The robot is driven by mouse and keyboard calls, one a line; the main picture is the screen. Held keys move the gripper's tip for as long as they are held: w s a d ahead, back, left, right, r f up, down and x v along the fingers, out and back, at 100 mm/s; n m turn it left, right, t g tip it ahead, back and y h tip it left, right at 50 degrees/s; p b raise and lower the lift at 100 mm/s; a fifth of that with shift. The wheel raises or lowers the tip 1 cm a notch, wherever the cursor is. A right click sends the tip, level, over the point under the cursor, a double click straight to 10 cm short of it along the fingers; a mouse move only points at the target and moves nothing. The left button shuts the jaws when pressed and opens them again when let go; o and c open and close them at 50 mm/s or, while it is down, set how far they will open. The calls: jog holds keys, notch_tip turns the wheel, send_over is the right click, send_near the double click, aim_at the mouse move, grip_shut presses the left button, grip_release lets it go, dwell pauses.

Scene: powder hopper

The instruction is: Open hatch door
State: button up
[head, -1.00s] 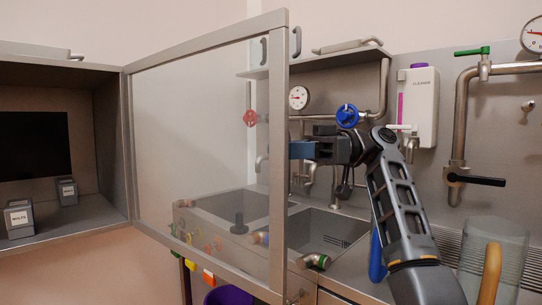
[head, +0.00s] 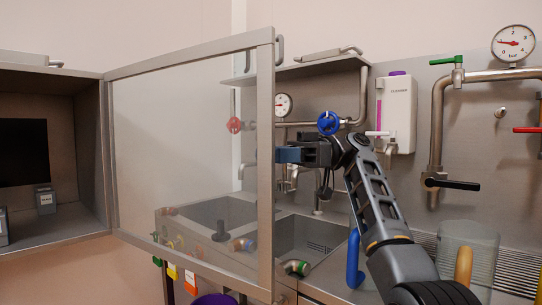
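The hatch door (head: 266,215) is a clear panel in a grey metal frame. It stands swung open from the left cabinet, its hinge side at the cabinet's right edge. Metal handles (head: 279,48) show at the top of its free edge. My gripper (head: 284,154) is at the free edge of the frame, about halfway up, with its blue fingertips against or just beside the frame. The frame hides the finger ends, so I cannot tell whether they touch or grip it.
The open cabinet (head: 92,229) at left holds small grey labelled boxes (head: 46,200). Behind the door are a sink (head: 305,238), pipes, a blue valve (head: 328,122) and a gauge (head: 283,105). A clear container (head: 468,262) stands at right on the counter.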

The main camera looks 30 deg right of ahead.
jog(key=shift+o, duration=0.8)
jog(key=shift+a, duration=0.15)
jog(key=d, duration=0.7)
jog(key=shift+d, duration=0.25)
jog(key=shift+s, duration=0.1)
